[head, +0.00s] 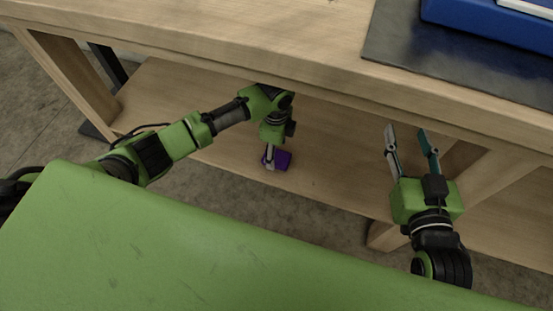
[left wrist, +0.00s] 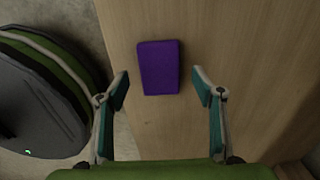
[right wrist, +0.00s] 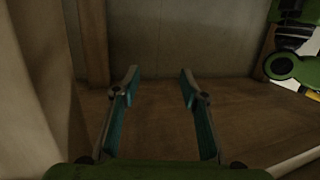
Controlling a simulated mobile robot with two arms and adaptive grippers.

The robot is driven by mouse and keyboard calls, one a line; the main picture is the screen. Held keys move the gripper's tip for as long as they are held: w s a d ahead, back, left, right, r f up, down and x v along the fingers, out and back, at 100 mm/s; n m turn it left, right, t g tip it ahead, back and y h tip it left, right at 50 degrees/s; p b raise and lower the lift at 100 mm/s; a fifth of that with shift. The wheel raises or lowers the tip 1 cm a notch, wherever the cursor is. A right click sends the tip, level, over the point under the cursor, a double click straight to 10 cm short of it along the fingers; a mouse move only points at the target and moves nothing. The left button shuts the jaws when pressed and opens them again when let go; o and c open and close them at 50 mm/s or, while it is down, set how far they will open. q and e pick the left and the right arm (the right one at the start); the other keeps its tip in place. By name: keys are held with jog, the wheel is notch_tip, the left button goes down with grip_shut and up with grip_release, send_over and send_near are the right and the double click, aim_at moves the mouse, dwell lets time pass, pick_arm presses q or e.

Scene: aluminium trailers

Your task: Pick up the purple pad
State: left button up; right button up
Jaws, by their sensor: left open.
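The purple pad (head: 283,160) lies on the lower wooden shelf of the workbench, near its front edge. In the left wrist view the pad (left wrist: 158,67) shows whole, just beyond and between the fingertips. My left gripper (head: 268,158) points down over the shelf at the pad, and part of it covers the pad in the head view. The left fingers (left wrist: 160,84) are open with nothing between them. My right gripper (head: 407,133) is open and empty, in front of the bench's right leg; its spread fingers also show in the right wrist view (right wrist: 157,78).
The bench top (head: 220,40) overhangs the shelf (head: 190,105) and hides its back part. A wooden leg (head: 480,185) stands near my right gripper. A dark mat (head: 400,45) with a blue case (head: 490,25) lies on top. The shelf around the pad is clear.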

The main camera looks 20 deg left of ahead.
aim_at(276, 159)
pick_arm(q)
notch_tip(276, 159, down, 3)
jog(key=shift+r+b, duration=0.15)
jog(key=shift+b, duration=0.35)
jog(key=c, duration=0.9)
pick_arm(e)
notch_tip(276, 159, up, 7)
jog(key=a+t+y, duration=0.1)
jog(key=t, duration=0.2)
jog(key=shift+w+f, duration=0.15)
